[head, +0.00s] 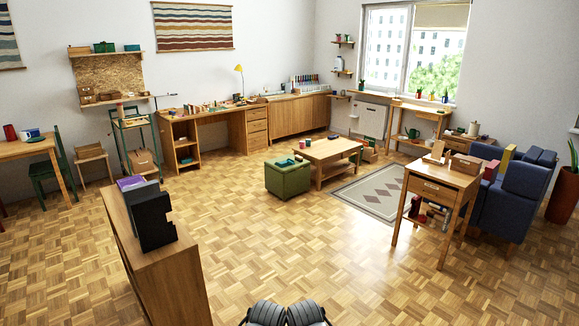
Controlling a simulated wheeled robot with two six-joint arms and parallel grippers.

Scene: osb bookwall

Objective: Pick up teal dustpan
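I cannot make out a teal dustpan for certain. A small teal item (286,161) lies on top of the green cube seat (288,181) in the middle of the room. It is too small to tell what it is. Another small teal item (132,48) sits on the upper wall shelf at the left, also too small to name. Two dark rounded parts of my own body show at the bottom edge. Neither of my grippers is clearly in view.
A wooden cabinet (175,270) with black holders stands close at left. A small wooden table (432,187) and blue armchair (525,190) stand at right. A coffee table (325,150) adjoins the green seat. The parquet floor (300,240) ahead is clear.

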